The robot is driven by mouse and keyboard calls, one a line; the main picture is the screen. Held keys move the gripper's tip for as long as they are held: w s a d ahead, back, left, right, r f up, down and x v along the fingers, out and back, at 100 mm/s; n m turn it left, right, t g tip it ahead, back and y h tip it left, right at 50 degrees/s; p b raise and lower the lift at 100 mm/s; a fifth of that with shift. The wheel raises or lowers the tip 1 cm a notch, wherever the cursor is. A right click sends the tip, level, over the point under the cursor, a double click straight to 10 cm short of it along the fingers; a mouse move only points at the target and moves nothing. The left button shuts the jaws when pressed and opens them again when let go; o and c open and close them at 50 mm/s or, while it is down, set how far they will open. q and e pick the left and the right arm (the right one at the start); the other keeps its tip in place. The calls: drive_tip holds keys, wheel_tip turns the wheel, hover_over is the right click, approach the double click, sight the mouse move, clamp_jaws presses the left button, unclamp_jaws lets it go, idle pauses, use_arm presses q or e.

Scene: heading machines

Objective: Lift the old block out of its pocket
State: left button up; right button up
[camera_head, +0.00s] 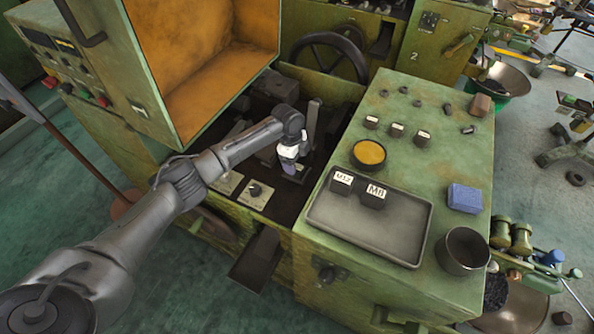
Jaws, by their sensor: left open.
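My left arm reaches in from the left over the dark well of the green machine. Its gripper (290,168) points down into the well and is open. The jaws are small and dark here. A small grey block (299,172) shows right at the fingertips, seemingly the old block in its pocket. The gripper partly hides it, and I cannot tell whether the jaws touch it. Two dark blocks with white labels, M12 (341,182) and M8 (375,196), stand in a grey tray (375,252) on the machine top to the right. My right gripper is not in view.
An open guard with an orange inside (205,60) stands behind my left arm. An upright grey lever (312,122) is close to the gripper. The green top also bears a yellow-topped round tin (369,153), a blue block (464,198) and a dark cup (462,250).

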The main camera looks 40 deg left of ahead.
sight(297, 167)
use_arm(q)
drive_tip(key=f, duration=0.3)
drive_tip(key=shift+d+f, duration=0.1)
drive_tip(key=shift+d, duration=0.15)
drive_tip(key=shift+c, duration=0.3)
drive_tip(key=c, duration=1.3)
